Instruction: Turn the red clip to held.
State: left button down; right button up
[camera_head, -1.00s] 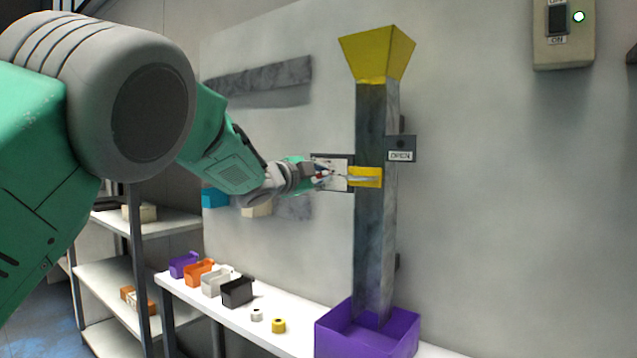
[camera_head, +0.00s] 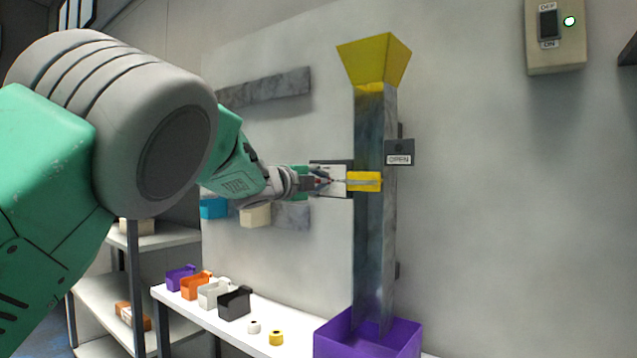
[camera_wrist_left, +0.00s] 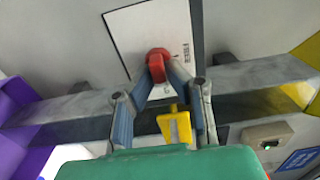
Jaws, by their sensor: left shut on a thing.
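The red clip (camera_wrist_left: 157,63) shows in the left wrist view against a white plate (camera_wrist_left: 135,35) with FREE lettered at its right side. My left gripper (camera_wrist_left: 163,78) is shut on the clip, one blue-grey finger on each side of it. In the head view, my left gripper (camera_head: 328,181) reaches the white plate (camera_head: 326,168) just left of the tall grey chute (camera_head: 373,240). The fingers largely hide the clip there. The lettering at the clip's other end cannot be read. My right gripper is not in view.
A yellow piece (camera_head: 365,182) sits on the chute beside the plate, with an OPEN sign (camera_head: 399,158) to its right. A yellow funnel (camera_head: 376,60) tops the chute; a purple bin (camera_head: 405,343) stands below. Small bins (camera_head: 234,304) line the white shelf.

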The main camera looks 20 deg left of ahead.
pick_arm(q)
jog(key=shift+r, duration=0.5)
jog(key=c, duration=1.6)
grip_release()
jog(key=shift+w+d+f, duration=0.25)
jog(key=shift+w+f, duration=0.25)
jog(key=shift+w, duration=0.1)
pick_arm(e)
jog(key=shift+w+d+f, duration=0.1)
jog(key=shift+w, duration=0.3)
pick_arm(q)
jog(key=shift+s, duration=0.1)
jog(key=shift+s+a, duration=0.3)
jog(key=shift+s, duration=0.2)
jog(key=v, duration=1)
jog(key=shift+s, duration=0.35)
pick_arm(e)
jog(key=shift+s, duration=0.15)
pick_arm(q)
jog(key=shift+a+f, duration=0.1)
